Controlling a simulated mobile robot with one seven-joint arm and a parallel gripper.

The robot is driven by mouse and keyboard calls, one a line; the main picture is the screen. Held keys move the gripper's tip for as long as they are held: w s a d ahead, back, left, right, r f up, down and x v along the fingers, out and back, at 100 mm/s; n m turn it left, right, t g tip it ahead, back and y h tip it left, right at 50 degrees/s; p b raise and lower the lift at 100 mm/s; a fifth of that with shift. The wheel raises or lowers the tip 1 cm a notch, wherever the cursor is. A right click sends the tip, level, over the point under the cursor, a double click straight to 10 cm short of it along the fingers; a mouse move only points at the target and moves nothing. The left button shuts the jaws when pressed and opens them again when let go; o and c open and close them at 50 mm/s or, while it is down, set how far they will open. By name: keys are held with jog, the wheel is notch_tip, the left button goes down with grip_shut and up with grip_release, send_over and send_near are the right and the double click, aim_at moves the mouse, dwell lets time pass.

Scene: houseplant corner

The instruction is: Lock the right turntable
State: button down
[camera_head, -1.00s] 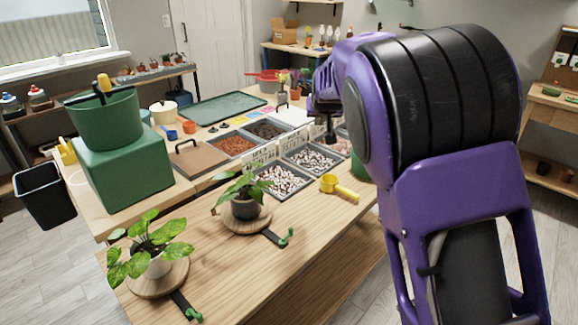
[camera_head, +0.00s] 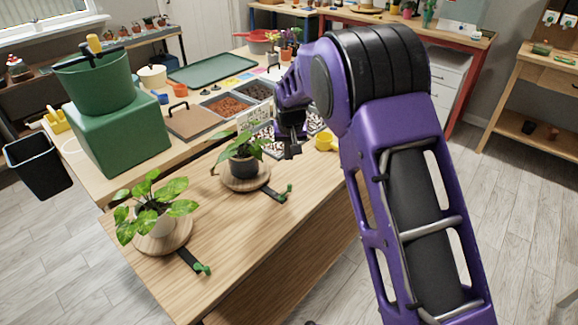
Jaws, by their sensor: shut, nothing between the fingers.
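The right turntable (camera_head: 232,183) is a round wooden disc on the wooden table, with a dark-potted leafy plant (camera_head: 243,166) on it. A black bar (camera_head: 271,191) runs from its edge toward the lower right and ends in a small green lever (camera_head: 284,192). I cannot tell from its look whether it is locked. My gripper (camera_head: 292,153) is shut and empty, pointing down, above and just behind the lever and right of the plant. It appears apart from both. The left turntable (camera_head: 180,240) carries a lighter-potted plant and has a similar bar and green lever (camera_head: 203,268).
A green box (camera_head: 115,135) with a green bucket on top stands at the left. The table's front right is clear.

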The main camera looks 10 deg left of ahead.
jog(key=x, duration=0.9)
jog(key=shift+s, duration=0.25)
jog(key=shift+s+d, duration=0.25)
jog(key=shift+s, duration=0.55)
jog(key=shift+s+d, duration=0.25)
jog(key=shift+s, duration=0.55)
